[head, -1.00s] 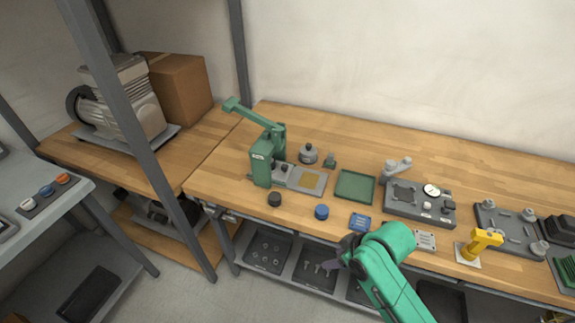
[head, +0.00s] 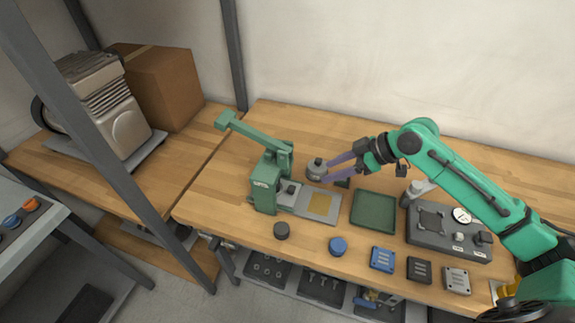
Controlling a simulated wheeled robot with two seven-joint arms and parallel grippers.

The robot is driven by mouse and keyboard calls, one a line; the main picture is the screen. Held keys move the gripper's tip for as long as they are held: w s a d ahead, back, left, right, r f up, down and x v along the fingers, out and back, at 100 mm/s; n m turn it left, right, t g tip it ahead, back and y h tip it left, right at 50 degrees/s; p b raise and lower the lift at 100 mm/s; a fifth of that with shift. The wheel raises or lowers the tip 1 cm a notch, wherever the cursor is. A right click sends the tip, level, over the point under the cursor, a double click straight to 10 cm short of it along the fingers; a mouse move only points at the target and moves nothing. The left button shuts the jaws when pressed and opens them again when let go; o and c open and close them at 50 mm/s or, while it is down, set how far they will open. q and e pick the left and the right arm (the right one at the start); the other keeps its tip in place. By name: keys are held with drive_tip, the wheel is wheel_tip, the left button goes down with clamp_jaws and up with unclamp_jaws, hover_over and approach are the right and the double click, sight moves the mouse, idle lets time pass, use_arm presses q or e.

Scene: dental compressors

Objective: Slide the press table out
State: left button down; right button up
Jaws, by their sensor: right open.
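The green press (head: 265,185) stands on the wooden bench, its long lever arm raised toward the upper left. Its press table (head: 320,204), a flat grey plate with a yellow square, extends to the right of the press body. My right gripper (head: 331,171) reaches in from the right with its purple fingers open, above and behind the press table. Its fingertips are close to a grey round knobbed piece (head: 316,170); I cannot tell whether they touch it. A small dark green piece beneath the fingers is partly hidden. My left gripper is out of view.
A green tray (head: 374,212) lies right of the press table, and a grey gauge fixture (head: 447,232) stands beyond it. A black cap (head: 281,230) and a blue cap (head: 338,246) lie in front. Bare bench lies behind the press.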

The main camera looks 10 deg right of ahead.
drive_tip(key=w, duration=0.1)
drive_tip(key=p, duration=0.2)
approach(292, 188)
drive_tip(key=a, duration=0.1)
drive_tip(key=x, duration=0.5)
drive_tip(key=shift+w+d+f+p, duration=0.1)
drive_tip(key=shift+w+f+p, duration=0.15)
drive_tip(key=shift+p, duration=0.05)
drive_tip(key=x, duration=0.2)
drive_tip(key=shift+w+f, duration=0.2)
drive_tip(key=shift+f, duration=0.05)
drive_tip(key=shift+s, duration=0.2)
drive_tip(key=c, duration=0.8)
clamp_jaws()
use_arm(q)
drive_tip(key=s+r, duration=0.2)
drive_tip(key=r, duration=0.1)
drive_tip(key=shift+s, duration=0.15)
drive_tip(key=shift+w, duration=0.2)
